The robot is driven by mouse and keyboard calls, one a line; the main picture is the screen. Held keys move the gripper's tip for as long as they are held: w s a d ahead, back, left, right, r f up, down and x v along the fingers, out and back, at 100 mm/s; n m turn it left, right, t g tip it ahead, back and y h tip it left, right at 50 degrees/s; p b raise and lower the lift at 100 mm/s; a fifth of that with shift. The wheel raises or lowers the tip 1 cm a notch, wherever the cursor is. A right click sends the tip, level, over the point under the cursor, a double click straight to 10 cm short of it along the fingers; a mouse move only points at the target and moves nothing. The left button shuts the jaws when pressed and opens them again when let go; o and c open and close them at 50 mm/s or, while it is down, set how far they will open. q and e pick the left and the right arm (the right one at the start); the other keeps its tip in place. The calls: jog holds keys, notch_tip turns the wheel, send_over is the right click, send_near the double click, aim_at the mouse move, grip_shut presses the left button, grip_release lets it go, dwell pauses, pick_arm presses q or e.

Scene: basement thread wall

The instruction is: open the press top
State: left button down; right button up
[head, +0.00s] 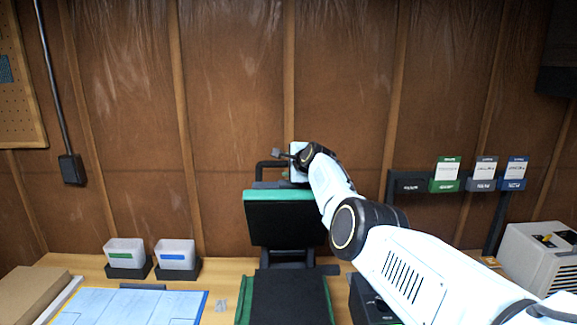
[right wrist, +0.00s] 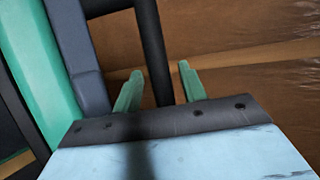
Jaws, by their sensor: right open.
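The press stands on the bench with its press top (head: 285,220) raised and tilted back, its black face and green edge toward me. The black lower bed (head: 290,297) with green sides lies open below it. A black bar handle (head: 262,167) rises behind the top's upper edge. My right gripper (head: 281,154) is at that handle. In the right wrist view its two green fingers (right wrist: 158,78) are apart, and the black handle bar (right wrist: 150,40) passes between them in the picture. I cannot tell whether they touch it. My left gripper is not in view.
Two bins (head: 175,255) and a blue-edged mat (head: 130,308) are left of the press. A black box (head: 367,303) stands close on its right, under my arm. Card holders (head: 446,180) hang on the wooden wall (head: 235,90). A pale machine (head: 535,258) is far right.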

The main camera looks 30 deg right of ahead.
jog(key=shift+s, duration=0.1)
jog(key=shift+v, duration=1.45)
jog(key=b+v, duration=0.2)
jog(key=v, duration=0.8)
jog(key=shift+s, duration=0.15)
